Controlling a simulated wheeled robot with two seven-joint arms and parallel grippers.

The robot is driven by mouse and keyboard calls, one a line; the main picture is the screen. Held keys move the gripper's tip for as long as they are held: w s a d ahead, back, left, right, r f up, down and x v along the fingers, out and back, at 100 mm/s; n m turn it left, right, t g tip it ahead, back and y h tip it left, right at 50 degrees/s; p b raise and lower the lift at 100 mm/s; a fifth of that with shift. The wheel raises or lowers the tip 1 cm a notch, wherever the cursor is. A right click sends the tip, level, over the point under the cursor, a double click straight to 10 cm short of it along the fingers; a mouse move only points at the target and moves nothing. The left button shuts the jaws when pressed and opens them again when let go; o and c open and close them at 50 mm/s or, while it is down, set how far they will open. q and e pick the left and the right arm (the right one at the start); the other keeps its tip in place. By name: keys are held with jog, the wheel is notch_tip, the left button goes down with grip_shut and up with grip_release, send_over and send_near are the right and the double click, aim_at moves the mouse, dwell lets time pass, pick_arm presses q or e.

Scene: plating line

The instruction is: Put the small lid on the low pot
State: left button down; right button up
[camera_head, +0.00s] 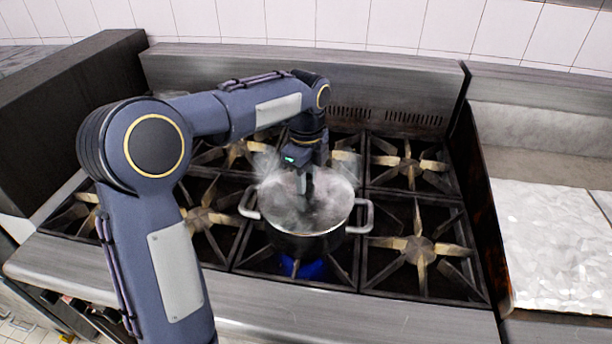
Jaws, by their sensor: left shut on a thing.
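The low pot (306,243) is dark with a pale rim and two light loop handles. It stands on the front middle burner, over a blue flame. My left gripper (306,190) points down over the middle of the pot's mouth and is shut on the small lid. Steam and the gripper blur the lid, so its edge is hard to make out. I cannot tell whether it rests on the rim or hangs just above it. My right gripper is not in view.
The stove (420,250) has several black grates with brass-coloured burners, and the other burners in view are bare. A metal back wall (400,75) rises behind. A pale, glossy work surface (550,240) lies to the right. A dark block (60,100) stands at left.

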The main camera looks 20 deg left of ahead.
pick_arm(q)
jog(key=shift+f, duration=0.3)
dwell(0.7)
jog(key=c, duration=1.1)
grip_release()
jog(key=shift+o, duration=0.4)
jog(key=o, duration=0.4)
jog(key=shift+o, duration=0.2)
jog(key=shift+r, duration=0.1)
notch_tip(320, 180, up, 8)
jog(key=p, duration=0.7)
